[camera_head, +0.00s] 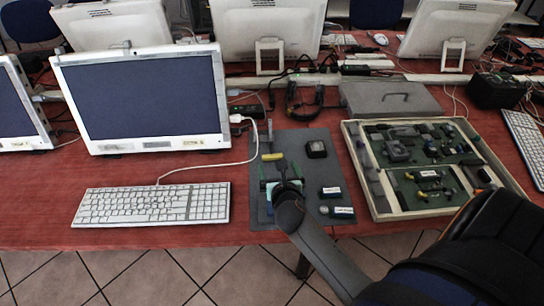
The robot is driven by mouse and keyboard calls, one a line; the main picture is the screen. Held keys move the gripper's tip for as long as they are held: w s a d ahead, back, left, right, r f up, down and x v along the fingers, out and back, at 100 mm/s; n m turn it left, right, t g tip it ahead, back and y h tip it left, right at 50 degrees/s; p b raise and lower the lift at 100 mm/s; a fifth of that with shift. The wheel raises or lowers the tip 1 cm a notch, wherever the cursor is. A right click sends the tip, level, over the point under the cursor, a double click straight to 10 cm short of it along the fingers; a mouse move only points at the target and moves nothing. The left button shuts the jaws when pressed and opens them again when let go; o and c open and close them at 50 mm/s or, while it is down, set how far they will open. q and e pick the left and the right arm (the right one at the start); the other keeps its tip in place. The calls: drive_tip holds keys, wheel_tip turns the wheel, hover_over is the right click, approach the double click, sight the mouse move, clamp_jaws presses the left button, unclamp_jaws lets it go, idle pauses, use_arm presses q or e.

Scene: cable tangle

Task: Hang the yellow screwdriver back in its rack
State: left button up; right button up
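A short yellow piece (272,157), which may be the yellow screwdriver's handle, shows on the grey mat (240,205), just beyond my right gripper (282,182). It is too small to make out a shaft. My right gripper points down over the mat in front of the yellow piece. Its fingers are small and partly hidden by its own wrist, so I cannot tell whether they are open or hold anything. A teal block shows beside and under the gripper. I cannot clearly make out a screwdriver rack. My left gripper is not in view.
Dark labelled boxes (343,212) and a small black box (316,149) lie on the mat. A pale-framed tray (366,190) of parts stands to the right, a grey case (388,97) behind. A keyboard (150,204) and monitor (143,98) with a white cable are left.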

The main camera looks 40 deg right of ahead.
sight(272, 156)
drive_tip(key=x, duration=0.2)
drive_tip(key=b+x, duration=0.1)
drive_tip(key=x, duration=0.4)
drive_tip(key=shift+w+a+f+b, duration=0.2)
drive_tip(key=shift+b, duration=0.15)
drive_tip(key=c, duration=1.4)
